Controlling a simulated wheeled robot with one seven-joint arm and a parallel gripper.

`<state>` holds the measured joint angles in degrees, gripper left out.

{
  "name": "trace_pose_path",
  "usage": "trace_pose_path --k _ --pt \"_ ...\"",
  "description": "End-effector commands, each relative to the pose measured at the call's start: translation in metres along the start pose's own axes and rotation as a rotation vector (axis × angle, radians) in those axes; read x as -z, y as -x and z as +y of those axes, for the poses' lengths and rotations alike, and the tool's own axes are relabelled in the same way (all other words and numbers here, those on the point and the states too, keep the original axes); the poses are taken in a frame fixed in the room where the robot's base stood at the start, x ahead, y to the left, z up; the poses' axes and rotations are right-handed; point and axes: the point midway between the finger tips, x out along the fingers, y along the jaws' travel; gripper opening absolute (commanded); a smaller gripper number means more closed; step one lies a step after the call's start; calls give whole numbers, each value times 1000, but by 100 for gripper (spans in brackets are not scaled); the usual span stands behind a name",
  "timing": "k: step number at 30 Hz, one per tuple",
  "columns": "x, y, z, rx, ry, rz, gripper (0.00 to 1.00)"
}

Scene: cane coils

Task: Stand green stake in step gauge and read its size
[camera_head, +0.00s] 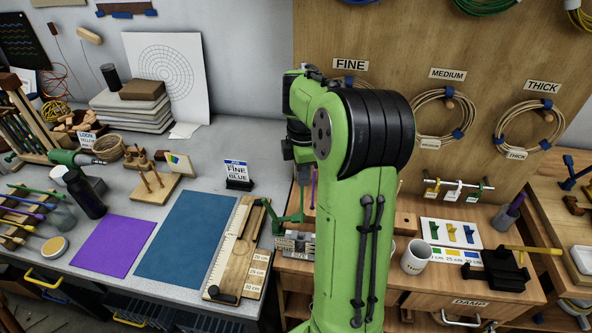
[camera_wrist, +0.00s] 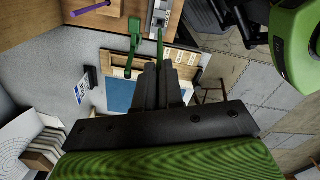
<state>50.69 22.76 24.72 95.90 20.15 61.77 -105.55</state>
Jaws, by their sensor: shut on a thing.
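My gripper (camera_wrist: 158,68) shows in the wrist view with its dark fingers closed on a thin green stake (camera_wrist: 160,46). The stake sticks out past the fingertips toward a metal vise-like block, and I cannot tell whether it touches anything. The wooden step gauge (camera_head: 235,262), labelled 20, 25 and 30 cm, lies on the right part of the grey bench in the head view. Part of it also shows beyond the fingers in the wrist view (camera_wrist: 183,66). My arm covers much of the gripper area in the head view.
A green bracket (camera_head: 283,219) and the metal vise-like block (camera_head: 297,243) stand close right of the gauge. A blue mat (camera_head: 185,240) and a purple mat (camera_head: 115,247) lie left of it. A white mug (camera_head: 415,257) stands on the right bench.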

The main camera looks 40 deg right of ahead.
Motion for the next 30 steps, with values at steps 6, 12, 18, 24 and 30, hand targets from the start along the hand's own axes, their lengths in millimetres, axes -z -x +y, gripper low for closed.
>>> trace_pose_path --k 6,12,18,24,30 --pt "1 0 0 1 4 -1 0" --pt "0 -18 0 1 3 -1 0" --pt "1 -37 0 1 5 0 0" --pt "1 -55 0 1 5 0 0" --pt "1 -64 1 0 3 -1 0"
